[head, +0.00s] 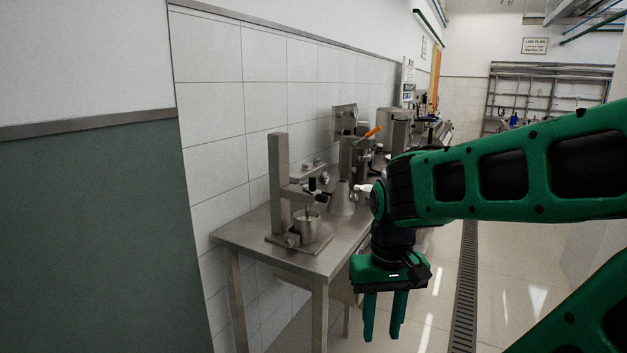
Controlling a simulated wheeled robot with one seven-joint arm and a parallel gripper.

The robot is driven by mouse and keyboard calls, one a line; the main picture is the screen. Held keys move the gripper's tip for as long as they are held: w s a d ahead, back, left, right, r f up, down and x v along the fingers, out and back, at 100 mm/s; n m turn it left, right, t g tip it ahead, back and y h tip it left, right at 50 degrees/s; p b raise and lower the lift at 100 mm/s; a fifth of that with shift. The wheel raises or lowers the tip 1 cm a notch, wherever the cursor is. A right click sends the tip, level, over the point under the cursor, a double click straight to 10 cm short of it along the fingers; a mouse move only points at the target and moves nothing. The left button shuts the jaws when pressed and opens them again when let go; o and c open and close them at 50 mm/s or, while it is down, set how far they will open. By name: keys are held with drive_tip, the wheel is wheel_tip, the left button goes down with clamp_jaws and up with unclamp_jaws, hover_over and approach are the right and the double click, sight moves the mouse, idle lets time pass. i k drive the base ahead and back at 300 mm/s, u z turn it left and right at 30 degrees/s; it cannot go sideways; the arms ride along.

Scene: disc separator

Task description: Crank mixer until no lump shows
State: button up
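The mixer stands on the near end of a steel table, with an upright grey column (279,182) and a side arm reaching over a metal cup (307,228). Small dark knobs (322,198) show on the arm above the cup; I cannot tell which is the crank handle. The inside of the cup is too small to see, so I cannot tell whether a lump shows. My gripper (384,318) points down in front of the table's right side, apart from the mixer. Its two green fingers are spread with nothing between them.
The steel table (238,235) runs along the tiled wall. A metal cone (342,200) and a machine with an orange lever (372,132) stand behind the mixer. A floor drain grate (466,290) lies to the right. The tiled floor there is clear.

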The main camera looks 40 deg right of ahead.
sight(312, 187)
drive_tip(key=i, duration=0.95)
drive_tip(key=u, duration=0.05)
